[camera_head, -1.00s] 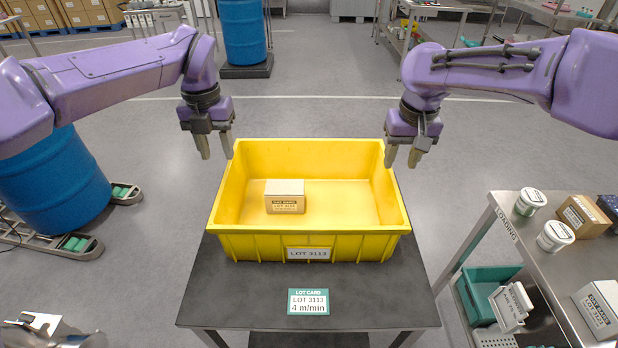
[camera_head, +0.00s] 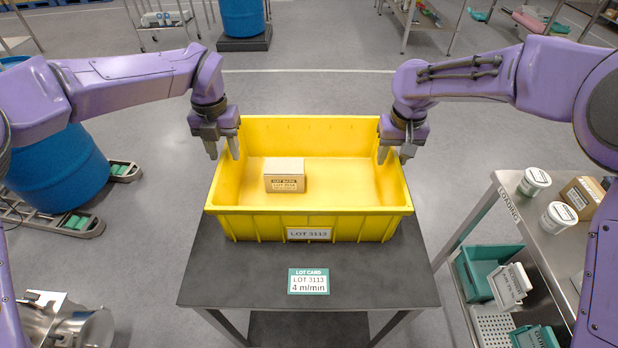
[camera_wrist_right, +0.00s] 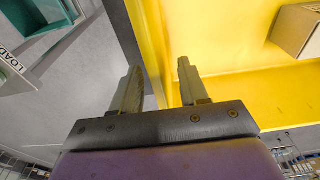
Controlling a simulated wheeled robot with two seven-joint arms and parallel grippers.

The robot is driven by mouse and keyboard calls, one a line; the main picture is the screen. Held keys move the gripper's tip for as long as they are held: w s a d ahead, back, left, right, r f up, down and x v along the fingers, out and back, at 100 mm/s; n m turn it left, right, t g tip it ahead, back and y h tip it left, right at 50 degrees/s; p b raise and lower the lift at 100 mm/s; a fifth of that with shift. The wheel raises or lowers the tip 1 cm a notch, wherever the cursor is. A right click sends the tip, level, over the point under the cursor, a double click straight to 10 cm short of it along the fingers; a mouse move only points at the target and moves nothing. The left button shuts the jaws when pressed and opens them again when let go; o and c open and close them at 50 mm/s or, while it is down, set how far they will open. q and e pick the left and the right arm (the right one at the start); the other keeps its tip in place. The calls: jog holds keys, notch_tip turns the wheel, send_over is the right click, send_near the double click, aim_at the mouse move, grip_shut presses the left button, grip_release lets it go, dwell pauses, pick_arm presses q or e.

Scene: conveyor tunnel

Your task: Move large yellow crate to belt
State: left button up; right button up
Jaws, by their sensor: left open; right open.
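The large yellow crate (camera_head: 345,222) stands upright on a dark table, with a "LOT 3113" label on its front and a small carton (camera_head: 284,175) inside. My left gripper (camera_head: 223,149) is open and points down at the crate's left side rim. My right gripper (camera_head: 394,155) is open and points down at the right side rim. In the right wrist view the right gripper's fingers (camera_wrist_right: 160,92) are apart, one over the crate's yellow interior (camera_wrist_right: 215,40) and the other outside its side wall. I cannot tell whether either gripper touches the rim.
The dark table (camera_head: 230,275) carries a lot card (camera_head: 308,281) reading 4 m/min. A steel loading table (camera_head: 545,215) with tubs and a box is at right, teal bins below. A blue drum (camera_head: 60,175) stands at left. No belt is recognisable.

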pick_arm(q)
jog(key=shift+s+f, duration=0.25)
jog(key=shift+f, duration=0.2)
pick_arm(e)
jog(key=shift+s+f, duration=0.15)
jog(key=shift+f, duration=0.35)
pick_arm(q)
jog(key=shift+s+f, duration=0.2)
jog(key=shift+s, duration=0.3)
pick_arm(e)
jog(key=shift+s+f, duration=0.15)
jog(key=shift+s, duration=0.25)
pick_arm(q)
jog(key=shift+w+f, duration=0.1)
pick_arm(e)
jog(key=shift+f, duration=0.1)
pick_arm(q)
jog(key=shift+w+f, duration=0.2)
jog(key=shift+w, duration=0.1)
pick_arm(e)
jog(key=shift+w+f, duration=0.2)
jog(key=shift+w, duration=0.15)
pick_arm(q)
jog(key=shift+s+r, duration=0.1)
grip_shut()
pick_arm(e)
jog(key=shift+s+r, duration=0.1)
grip_shut()
